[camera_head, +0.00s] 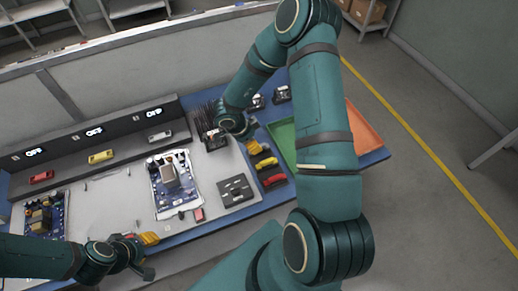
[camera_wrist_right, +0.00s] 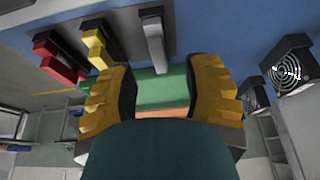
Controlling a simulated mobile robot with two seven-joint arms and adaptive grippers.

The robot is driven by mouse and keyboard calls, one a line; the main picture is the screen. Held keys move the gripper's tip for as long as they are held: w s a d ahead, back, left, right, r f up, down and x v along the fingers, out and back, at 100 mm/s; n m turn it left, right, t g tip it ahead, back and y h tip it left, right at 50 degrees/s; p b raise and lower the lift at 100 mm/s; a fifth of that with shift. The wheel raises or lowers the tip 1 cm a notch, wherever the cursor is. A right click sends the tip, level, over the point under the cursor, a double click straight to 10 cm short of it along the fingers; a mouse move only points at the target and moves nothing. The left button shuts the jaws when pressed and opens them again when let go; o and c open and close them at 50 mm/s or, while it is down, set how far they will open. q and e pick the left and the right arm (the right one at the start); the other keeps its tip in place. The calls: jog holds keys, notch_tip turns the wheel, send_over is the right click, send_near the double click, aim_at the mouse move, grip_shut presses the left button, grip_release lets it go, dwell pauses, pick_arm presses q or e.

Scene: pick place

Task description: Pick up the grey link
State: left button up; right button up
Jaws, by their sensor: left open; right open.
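In the right wrist view a grey link (camera_wrist_right: 154,42) hangs in a row with a yellow link (camera_wrist_right: 96,42) and a red link (camera_wrist_right: 57,58). My right gripper (camera_wrist_right: 162,85) is open and empty, with the grey link's end just ahead of the gap between its yellow fingers. In the head view my right gripper (camera_head: 256,148) is beside the yellow link (camera_head: 266,163) and the red link (camera_head: 273,181); the grey link of that row is hidden by it. My left gripper (camera_head: 148,240) is open and empty at the front edge of the bench.
Another grey link (camera_head: 159,136) lies on the dark shelf at the back. A circuit board (camera_head: 170,199) and a dark slotted block (camera_head: 236,191) lie on the bench. Green tray (camera_head: 283,143) and orange tray (camera_head: 364,134) are right of the right gripper. Small fans (camera_wrist_right: 287,74) show in the wrist view.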

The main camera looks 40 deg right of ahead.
jog(key=shift+s+b+x, duration=0.2)
jog(key=shift+b+x, duration=0.25)
jog(key=shift+x, duration=2.05)
jog(key=shift+d+r, duration=0.1)
jog(key=shift+d, duration=0.05)
grip_shut()
